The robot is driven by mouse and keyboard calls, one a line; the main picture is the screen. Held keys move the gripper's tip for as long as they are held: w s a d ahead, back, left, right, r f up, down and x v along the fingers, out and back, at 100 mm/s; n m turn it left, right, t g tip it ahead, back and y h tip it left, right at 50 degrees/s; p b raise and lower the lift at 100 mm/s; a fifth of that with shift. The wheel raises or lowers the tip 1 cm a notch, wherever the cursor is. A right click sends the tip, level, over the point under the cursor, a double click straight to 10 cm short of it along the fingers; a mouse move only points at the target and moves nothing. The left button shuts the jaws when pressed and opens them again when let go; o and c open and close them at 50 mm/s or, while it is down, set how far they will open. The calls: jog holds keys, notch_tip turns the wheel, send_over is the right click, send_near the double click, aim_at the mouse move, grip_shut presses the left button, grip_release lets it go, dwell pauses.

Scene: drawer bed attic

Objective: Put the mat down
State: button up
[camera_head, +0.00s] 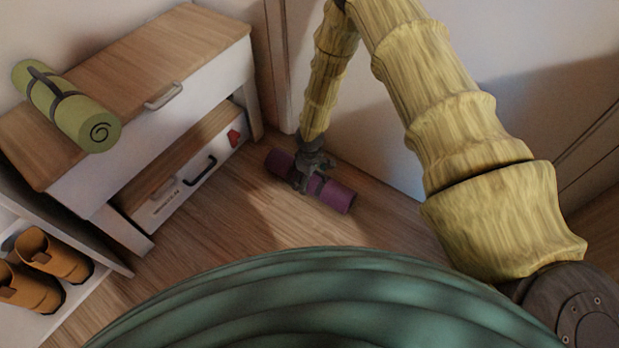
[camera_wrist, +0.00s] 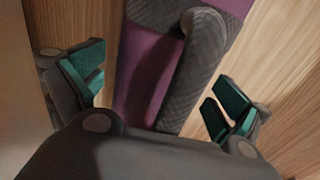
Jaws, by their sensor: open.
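A rolled purple mat (camera_head: 338,196) with dark straps lies on the wooden floor, beside the wall. My gripper (camera_head: 311,177) is right over the middle of the mat. In the wrist view, the purple mat (camera_wrist: 140,75) with its grey strap (camera_wrist: 190,75) lies between my gripper's fingers (camera_wrist: 160,95). The green-padded fingers are spread, with a gap on each side of the mat. A second rolled mat, green (camera_head: 70,108), lies on top of the wooden-topped cabinet at the left.
The white cabinet with a wooden top (camera_head: 165,60) has a lower drawer (camera_head: 185,185) near the floor. Orange boots (camera_head: 50,255) stand on a low white shelf at the left. Bare floor (camera_head: 225,220) lies between the cabinet and the purple mat.

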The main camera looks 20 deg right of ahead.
notch_tip(320, 180, up, 12)
jog(key=p, duration=0.6)
jog(key=shift+r, duration=0.1)
jog(key=s+a+f+m+y, duration=0.1)
jog(key=s+f+m, duration=0.1)
jog(key=s, duration=0.9)
jog(key=s+a+f+m+y, duration=0.1)
jog(key=s+f+m, duration=0.1)
jog(key=s, duration=0.9)
jog(key=s+d+r+m+h, duration=0.1)
jog(key=s+d+r+m, duration=0.1)
jog(key=s, duration=0.5)
jog(key=s+d+r+m+h, duration=0.1)
jog(key=s+d+r+m, duration=0.1)
jog(key=s, duration=0.5)
jog(key=shift+s+d, duration=0.2)
jog(key=shift+d, duration=0.5)
